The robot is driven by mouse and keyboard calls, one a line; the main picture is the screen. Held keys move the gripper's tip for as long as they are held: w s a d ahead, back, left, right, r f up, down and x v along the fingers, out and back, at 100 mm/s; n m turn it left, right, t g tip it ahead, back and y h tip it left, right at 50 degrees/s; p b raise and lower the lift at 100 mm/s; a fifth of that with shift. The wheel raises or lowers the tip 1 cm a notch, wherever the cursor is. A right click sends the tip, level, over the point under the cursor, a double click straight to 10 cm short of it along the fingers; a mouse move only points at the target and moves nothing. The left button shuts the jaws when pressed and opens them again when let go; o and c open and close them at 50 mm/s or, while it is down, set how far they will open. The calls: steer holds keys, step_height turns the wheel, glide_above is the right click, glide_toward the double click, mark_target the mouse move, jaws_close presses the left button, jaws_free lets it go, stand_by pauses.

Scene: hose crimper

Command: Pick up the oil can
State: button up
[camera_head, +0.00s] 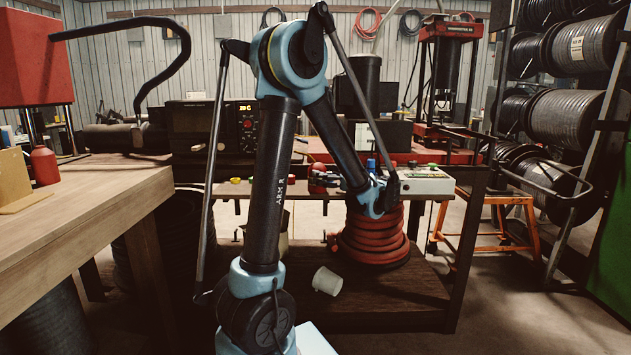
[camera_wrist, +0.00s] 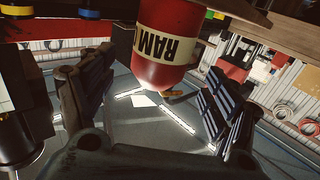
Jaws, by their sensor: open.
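A red can (camera_wrist: 168,45) with a cream label with dark upside-down letters, likely the oil can, shows in the upside-down wrist view. Its rounded end points down in the picture, with a small dark and yellowish part (camera_wrist: 182,97) near it. My gripper (camera_wrist: 155,75) is open, one ridged finger on each side of the can. Gaps show between the fingers and the can, so it is not clamped.
A red bottle (camera_head: 44,165) stands on the wooden bench (camera_head: 75,205) at left. A low bench with small coloured items and a white box (camera_head: 424,180) lies behind my arm. Coiled red hose (camera_head: 375,240) and a tipped white cup (camera_head: 327,281) sit on its lower shelf.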

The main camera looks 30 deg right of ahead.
mark_target(310, 171)
steer(key=shift+f+x, duration=0.1)
steer(key=shift+x, duration=1.25)
steer(key=shift+f+x, duration=0.15)
steer(key=shift+x, duration=1.2)
steer(key=c, duration=1.5)
